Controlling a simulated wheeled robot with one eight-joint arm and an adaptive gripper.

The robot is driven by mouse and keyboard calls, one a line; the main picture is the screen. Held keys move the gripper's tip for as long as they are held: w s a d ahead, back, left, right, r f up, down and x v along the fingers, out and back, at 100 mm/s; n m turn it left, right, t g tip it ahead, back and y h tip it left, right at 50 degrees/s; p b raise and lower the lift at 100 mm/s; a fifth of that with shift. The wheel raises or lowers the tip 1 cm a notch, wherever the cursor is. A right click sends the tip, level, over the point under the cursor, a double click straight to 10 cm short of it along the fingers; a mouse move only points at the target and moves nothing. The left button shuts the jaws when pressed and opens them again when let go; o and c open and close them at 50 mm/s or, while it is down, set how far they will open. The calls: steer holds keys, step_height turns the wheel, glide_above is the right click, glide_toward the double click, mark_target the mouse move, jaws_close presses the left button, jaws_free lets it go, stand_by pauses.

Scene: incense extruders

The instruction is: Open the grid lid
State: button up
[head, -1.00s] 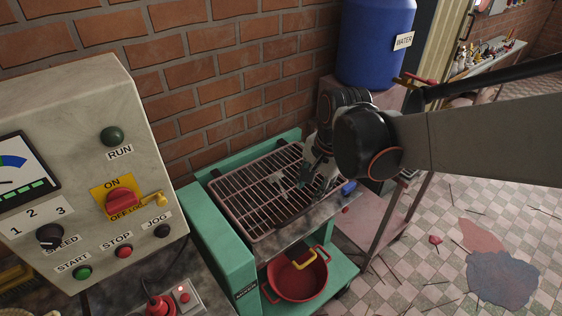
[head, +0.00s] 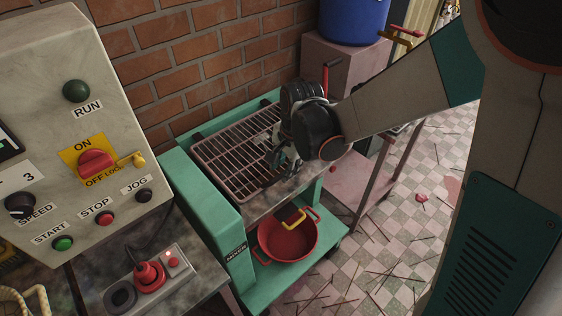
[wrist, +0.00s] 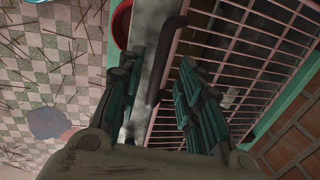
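The grid lid (head: 232,150) is a pinkish metal grille lying flat and closed on top of the green machine (head: 212,205). In the wrist view the grid lid (wrist: 240,50) fills the upper right. A dark bent bar, seemingly its handle (wrist: 154,88), runs along its near edge. My gripper (head: 280,160) is over the right front part of the lid. In the wrist view my gripper (wrist: 162,65) is open, with one finger on each side of the bar and visible gaps. Whether the fingertips reach below the bar I cannot tell. My gripper and wrist hide the lid's right end in the head view.
A control panel (head: 105,120) and a red-button box (head: 150,275) stand at left. A brick wall (head: 200,60) is close behind. A blue barrel (head: 352,20) stands on a pedestal at back right.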

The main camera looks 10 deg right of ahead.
steer(key=shift+w+a+f+b, duration=0.15)
steer(key=shift+f+b, duration=0.15)
steer(key=shift+f, duration=0.8)
